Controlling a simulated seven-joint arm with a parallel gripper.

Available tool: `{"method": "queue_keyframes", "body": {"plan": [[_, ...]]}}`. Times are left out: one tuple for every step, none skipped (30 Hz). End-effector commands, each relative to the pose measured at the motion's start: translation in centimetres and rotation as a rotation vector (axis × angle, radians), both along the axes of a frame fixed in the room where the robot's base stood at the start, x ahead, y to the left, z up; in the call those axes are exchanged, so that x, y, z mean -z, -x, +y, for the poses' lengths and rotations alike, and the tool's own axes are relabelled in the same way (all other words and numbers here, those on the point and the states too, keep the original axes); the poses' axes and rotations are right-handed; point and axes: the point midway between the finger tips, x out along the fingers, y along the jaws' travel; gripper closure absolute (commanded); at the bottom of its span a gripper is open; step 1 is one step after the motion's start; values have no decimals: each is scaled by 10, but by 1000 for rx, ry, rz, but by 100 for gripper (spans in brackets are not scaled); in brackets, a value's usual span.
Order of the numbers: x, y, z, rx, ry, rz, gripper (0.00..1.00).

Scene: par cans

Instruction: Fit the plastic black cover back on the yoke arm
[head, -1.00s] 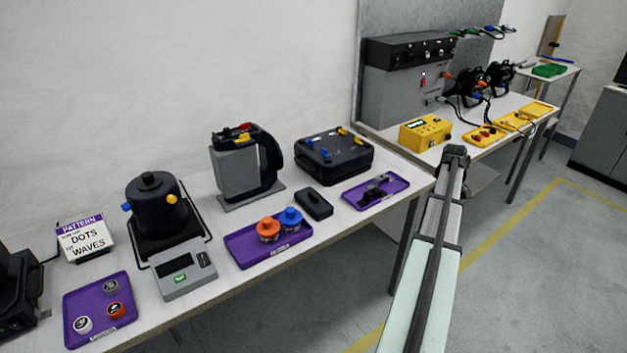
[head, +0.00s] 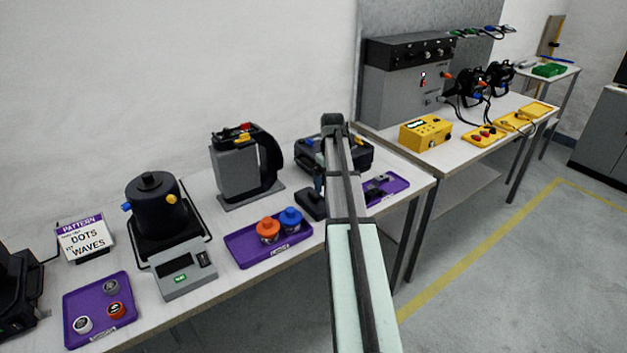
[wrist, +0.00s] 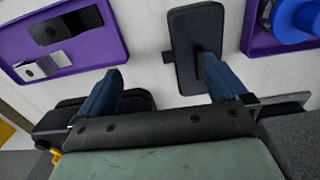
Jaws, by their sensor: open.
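The black cover (head: 308,203) is a small flat rounded piece lying on the bench, right of the tray with orange and blue caps. In the wrist view the cover (wrist: 197,25) lies at upper centre, with a dark raised part near its middle. My gripper (wrist: 161,68) is open and empty above the bench. Its right blue finger overlaps the cover's lower part in the picture; I cannot tell whether they touch. A grey unit (head: 236,175) with a black curved yoke arm (head: 270,160) stands left of the cover, with red and yellow parts on top.
A purple tray (head: 398,187) with black and metal pieces lies right of the cover. Another purple tray (head: 240,252) holds orange and blue caps. A black case (head: 361,153) with coloured knobs stands behind my arm. A scale (head: 182,275) stands farther left.

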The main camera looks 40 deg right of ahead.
Motion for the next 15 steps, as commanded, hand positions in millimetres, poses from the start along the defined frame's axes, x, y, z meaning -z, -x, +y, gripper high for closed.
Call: {"method": "queue_keyframes", "body": {"plan": [[-2, -8, 16, -11, -4, 0, 1], [-4, -11, 23, -14, -6, 0, 1], [-5, -15, 32, -18, -8, 0, 1], [-6, -18, 37, -21, -9, -1, 1], [-7, -20, 41, -23, -11, -1, 1], [-7, -22, 46, -24, -12, -1, 1], [-8, -23, 49, -25, -13, -1, 1], [-8, -24, 51, -26, -13, -1, 1], [-8, -25, 53, -26, -14, -1, 1], [-8, -26, 54, -27, -14, -1, 1], [-8, -26, 54, -27, -15, -1, 1], [-7, -26, 55, -27, -15, -1, 1], [-6, -26, 54, -27, -15, -1, 1], [-5, -26, 54, -27, -15, 0, 1], [-4, -26, 54, -27, -15, 0, 1]]}}
